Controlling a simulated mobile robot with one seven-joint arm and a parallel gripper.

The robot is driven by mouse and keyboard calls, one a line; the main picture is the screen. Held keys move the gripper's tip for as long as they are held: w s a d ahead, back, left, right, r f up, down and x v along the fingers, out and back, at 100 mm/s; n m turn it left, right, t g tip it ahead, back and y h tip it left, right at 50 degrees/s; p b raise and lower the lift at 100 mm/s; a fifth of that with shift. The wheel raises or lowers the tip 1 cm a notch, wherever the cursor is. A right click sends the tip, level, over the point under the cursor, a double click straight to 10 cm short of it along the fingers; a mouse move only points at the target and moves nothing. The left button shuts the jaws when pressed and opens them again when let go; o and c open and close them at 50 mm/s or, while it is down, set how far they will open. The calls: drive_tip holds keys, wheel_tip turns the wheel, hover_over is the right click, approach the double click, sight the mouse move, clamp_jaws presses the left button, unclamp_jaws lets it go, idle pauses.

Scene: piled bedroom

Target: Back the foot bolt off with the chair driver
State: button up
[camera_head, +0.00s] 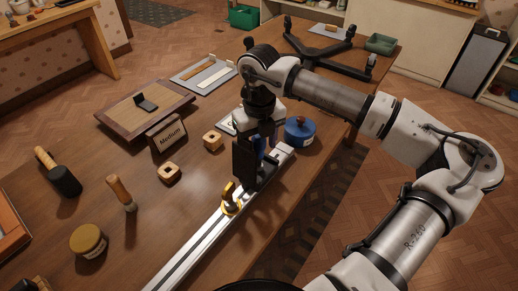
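My gripper (258,172) points down at the far end of a silver metal rail (196,247), close above or against it. Its black body hides its fingertips, and a bit of blue shows beside them; I cannot tell whether it holds anything. A brass-coloured upright piece with a yellow ring (231,203) stands on the rail just in front of the gripper. A wooden-handled tool (120,192) stands on the table at left; I cannot tell whether it is the chair driver. A black star-shaped chair base (322,50) lies at the table's far end. No foot bolt can be made out.
A blue round container (298,131) stands right of the gripper.

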drive_tip(key=shift+r, duration=0.15)
drive_tip(key=shift+r+p, duration=1.4)
drive_tip(key=shift+r, duration=1.55)
